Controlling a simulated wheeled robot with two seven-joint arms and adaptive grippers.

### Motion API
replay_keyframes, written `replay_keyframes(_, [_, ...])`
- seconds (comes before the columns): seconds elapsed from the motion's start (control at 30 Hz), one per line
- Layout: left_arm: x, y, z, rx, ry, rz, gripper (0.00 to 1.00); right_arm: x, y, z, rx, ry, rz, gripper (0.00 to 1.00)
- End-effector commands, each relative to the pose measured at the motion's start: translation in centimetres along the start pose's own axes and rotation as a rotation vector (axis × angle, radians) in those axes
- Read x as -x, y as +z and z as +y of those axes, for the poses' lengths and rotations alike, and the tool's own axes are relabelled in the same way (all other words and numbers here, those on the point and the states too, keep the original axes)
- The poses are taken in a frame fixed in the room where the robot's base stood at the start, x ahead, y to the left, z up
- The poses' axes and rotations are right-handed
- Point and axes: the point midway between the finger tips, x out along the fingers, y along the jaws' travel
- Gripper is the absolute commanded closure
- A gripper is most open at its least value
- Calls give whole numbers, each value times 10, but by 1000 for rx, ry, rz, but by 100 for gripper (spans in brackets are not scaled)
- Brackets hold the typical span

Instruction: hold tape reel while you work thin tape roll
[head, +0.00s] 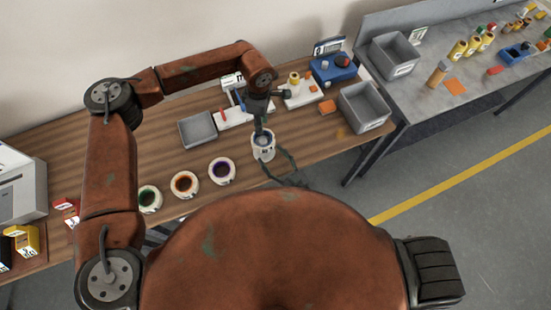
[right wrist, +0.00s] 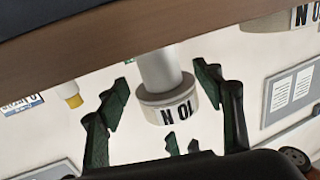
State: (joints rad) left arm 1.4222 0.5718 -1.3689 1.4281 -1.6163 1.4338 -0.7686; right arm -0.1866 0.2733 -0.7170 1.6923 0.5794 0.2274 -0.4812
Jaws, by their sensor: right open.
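A white tape reel (head: 263,151) with a dark, bluish centre is at the table's front edge. My left gripper (head: 262,126) points down at its top; whether its fingers grip the reel is too small to tell. My right gripper (head: 287,166) is open just in front and to the right of it. In the right wrist view, its green-tipped fingers (right wrist: 166,100) stand apart on either side of a white roll (right wrist: 170,112) with black lettering and a pale cylinder. I cannot tell whether they touch it. White rolls with purple (head: 222,171), orange (head: 185,185) and green (head: 149,199) centres stand left of the reel.
A grey tray (head: 197,130) lies behind the rolls. A grey bin (head: 364,107), an orange block (head: 327,107) and a blue device (head: 333,69) occupy the table's right end. Yellow and black boxes (head: 24,240) are at the left. Bare wood shows around the rolls.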

Motion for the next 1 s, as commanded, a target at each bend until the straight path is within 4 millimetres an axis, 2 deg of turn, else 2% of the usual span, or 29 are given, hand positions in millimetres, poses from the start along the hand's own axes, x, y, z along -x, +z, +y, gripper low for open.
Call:
replay_keyframes(0.2, [0,0,0,0,0,0,71,-35,-2,0,1,0,3,39])
replay_keyframes(0.4, [0,0,0,0,0,0,71,-56,-1,1,2,1,1,39])
replay_keyframes(0.77, [0,0,0,0,0,0,71,-62,-1,1,3,0,0,39])
replay_keyframes(1.0, [0,0,0,0,0,0,71,-62,-1,1,3,1,0,54])
